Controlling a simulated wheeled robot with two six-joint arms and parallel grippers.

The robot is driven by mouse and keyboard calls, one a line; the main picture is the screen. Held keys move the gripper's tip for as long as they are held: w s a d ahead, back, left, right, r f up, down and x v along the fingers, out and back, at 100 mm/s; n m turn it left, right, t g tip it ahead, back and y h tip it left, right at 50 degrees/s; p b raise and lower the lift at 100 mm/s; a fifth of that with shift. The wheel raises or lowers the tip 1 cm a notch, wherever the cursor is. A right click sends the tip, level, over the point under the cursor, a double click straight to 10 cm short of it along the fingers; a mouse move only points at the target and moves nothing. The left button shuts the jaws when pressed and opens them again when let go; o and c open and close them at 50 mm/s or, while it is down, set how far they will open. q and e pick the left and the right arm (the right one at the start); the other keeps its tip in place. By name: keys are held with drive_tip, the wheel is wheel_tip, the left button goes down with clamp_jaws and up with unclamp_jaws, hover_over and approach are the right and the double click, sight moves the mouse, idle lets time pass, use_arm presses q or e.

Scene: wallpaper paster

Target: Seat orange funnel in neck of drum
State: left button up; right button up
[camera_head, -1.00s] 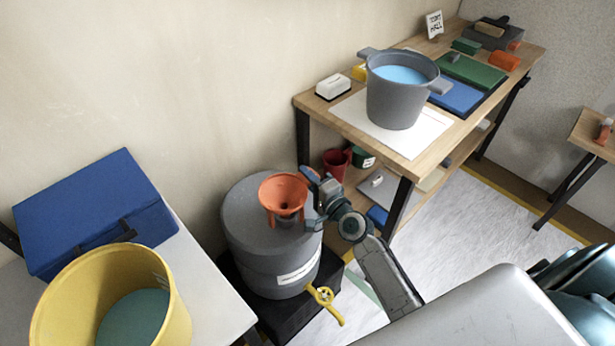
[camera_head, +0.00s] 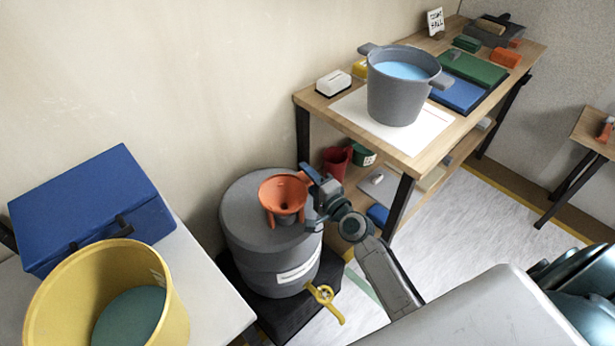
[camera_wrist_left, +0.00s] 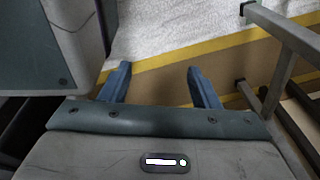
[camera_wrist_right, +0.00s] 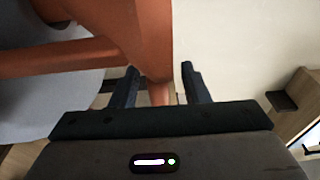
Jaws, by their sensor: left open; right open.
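The orange funnel (camera_head: 283,186) stands upright on top of the grey drum (camera_head: 250,240), at the drum's neck. How deep its spout sits in the neck cannot be told from the head view. My right gripper (camera_head: 308,192) is beside the funnel's right side, with its jaws open. In the right wrist view, an orange part of the funnel (camera_wrist_right: 145,35) reaches down between the open fingers (camera_wrist_right: 160,80); contact is unclear. My left gripper (camera_wrist_left: 158,84) is open and empty above the floor, away from the drum.
A yellow bucket (camera_head: 50,300) and a blue box (camera_head: 90,205) stand on a table at the left. A wooden bench (camera_head: 330,108) with a grey pot (camera_head: 393,100) stands behind my right arm. A yellow tap (camera_head: 323,295) sticks out low on the drum.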

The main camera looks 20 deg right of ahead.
use_arm(q)
drive_tip(key=shift+f+b, duration=0.6)
drive_tip(key=shift+f, duration=0.05)
use_arm(e)
drive_tip(key=v, duration=1)
drive_tip(key=shift+s, duration=0.3)
drive_tip(key=shift+d, duration=0.1)
